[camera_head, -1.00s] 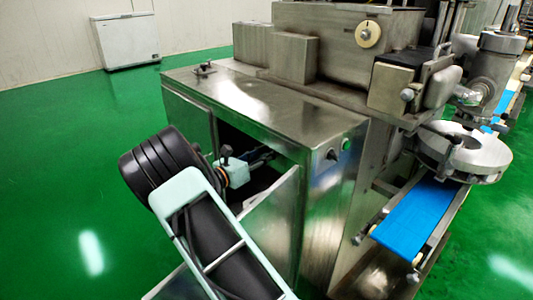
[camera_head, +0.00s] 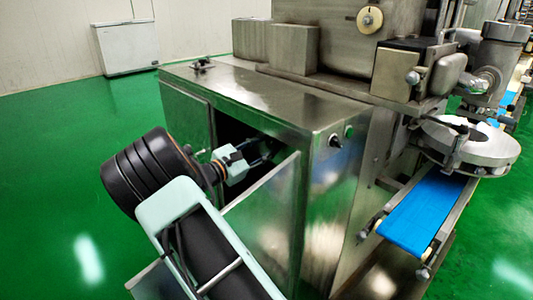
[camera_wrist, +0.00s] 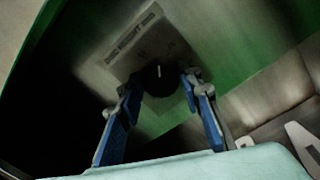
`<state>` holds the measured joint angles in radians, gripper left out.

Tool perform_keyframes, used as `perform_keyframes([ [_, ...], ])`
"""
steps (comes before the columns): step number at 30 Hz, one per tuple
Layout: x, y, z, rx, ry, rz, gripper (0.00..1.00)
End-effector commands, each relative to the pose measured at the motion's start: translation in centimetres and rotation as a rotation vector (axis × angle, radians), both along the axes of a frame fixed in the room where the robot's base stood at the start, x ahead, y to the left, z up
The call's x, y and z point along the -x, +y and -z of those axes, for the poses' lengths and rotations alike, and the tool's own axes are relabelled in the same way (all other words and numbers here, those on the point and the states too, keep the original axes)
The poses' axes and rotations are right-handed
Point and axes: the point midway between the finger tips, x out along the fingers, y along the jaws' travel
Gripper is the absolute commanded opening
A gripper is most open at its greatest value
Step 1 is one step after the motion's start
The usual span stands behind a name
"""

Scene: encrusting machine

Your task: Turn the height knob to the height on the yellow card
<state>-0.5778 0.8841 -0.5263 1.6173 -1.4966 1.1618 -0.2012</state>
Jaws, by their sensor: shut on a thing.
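The height knob (camera_wrist: 158,74) is black with a white pointer line and sits on a pale plate (camera_wrist: 128,38) with a dark printed label and markings too blurred to read. In the wrist view, my gripper (camera_wrist: 160,84) has its blue fingers on both sides of the knob, shut on it. The pointer line stands close to upright in this picture. In the head view, my gripper (camera_head: 262,152) reaches into the dark opening of the steel cabinet, and its fingertips and the knob are hidden there. No yellow card can be made out.
The steel cabinet (camera_head: 245,92) has an open door (camera_head: 262,215) close beside my arm. A small dark switch (camera_head: 335,140) sits on its front. A blue conveyor belt (camera_head: 425,212) lies to the right. Green floor on the left is clear, with a white chest freezer (camera_head: 127,47) at the back.

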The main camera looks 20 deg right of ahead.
Motion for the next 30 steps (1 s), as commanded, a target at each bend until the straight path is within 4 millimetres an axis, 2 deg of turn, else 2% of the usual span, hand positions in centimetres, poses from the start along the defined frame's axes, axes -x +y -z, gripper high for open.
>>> perform_keyframes([
  [1,0.02,0.06,0.54,-0.017,-0.039,0.0,0.09],
  [15,0.06,0.04,0.36,-0.122,-0.296,0.0,0.09],
  [30,0.08,0.03,0.2,-0.142,-0.343,0.0,0.09],
])
